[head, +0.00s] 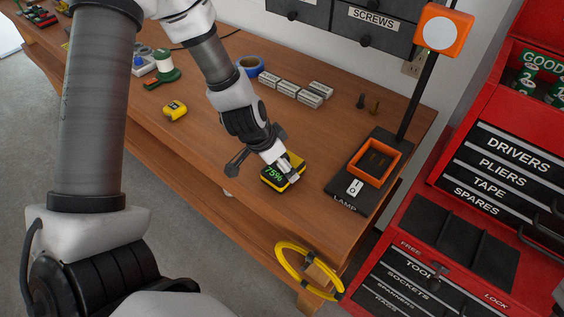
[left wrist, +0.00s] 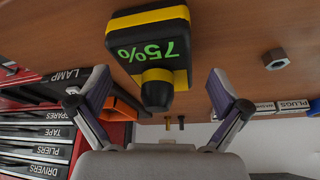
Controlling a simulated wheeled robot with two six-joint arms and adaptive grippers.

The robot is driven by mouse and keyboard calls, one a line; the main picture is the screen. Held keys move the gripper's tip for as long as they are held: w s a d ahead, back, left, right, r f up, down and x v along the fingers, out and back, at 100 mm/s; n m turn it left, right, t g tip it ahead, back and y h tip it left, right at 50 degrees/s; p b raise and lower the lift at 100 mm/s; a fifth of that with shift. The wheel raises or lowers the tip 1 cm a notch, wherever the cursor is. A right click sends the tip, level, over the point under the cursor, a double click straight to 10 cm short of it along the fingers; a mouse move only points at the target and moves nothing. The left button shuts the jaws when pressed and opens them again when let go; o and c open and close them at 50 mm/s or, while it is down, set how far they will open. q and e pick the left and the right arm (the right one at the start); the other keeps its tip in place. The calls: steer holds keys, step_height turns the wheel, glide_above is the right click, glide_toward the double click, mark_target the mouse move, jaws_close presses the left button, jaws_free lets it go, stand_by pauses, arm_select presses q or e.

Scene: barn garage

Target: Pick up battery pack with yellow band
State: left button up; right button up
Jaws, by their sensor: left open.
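The battery pack (head: 271,184) is black with a yellow band and a green "75%" display. It lies on the wooden bench near its front edge, partly hidden by my left gripper (head: 277,163) in the head view. In the left wrist view, the battery pack (left wrist: 150,42) is upper middle, its narrow black terminal pointing down between the spread fingers of my left gripper (left wrist: 160,90). The gripper is open, with clear gaps on both sides of the terminal. My right gripper is not in view.
A lamp base (head: 346,197) with an orange tray (head: 398,158) stands right of the pack. Grey blocks (head: 284,86), blue tape (head: 250,66) and a yellow tape measure (head: 175,110) lie farther back. A yellow hose loop (head: 283,262) hangs at the bench end; a red tool chest (head: 415,222) stands right.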

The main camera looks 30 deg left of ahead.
arm_select(q)
steer(key=shift+w+d+f, duration=0.15)
steer(key=shift+w+f, duration=0.3)
steer(key=shift+f, duration=0.2)
steer(key=shift+w+d+f, duration=0.1)
steer(key=shift+w+f, duration=0.35)
steer(key=shift+f, duration=0.15)
steer(key=shift+w, duration=0.2)
steer(key=shift+s+r, duration=0.25)
steer(key=shift+s, duration=0.05)
steer(key=c, duration=0.6)
steer(key=shift+s, duration=0.15)
steer(key=c, duration=0.9)
steer(key=shift+c, duration=0.2)
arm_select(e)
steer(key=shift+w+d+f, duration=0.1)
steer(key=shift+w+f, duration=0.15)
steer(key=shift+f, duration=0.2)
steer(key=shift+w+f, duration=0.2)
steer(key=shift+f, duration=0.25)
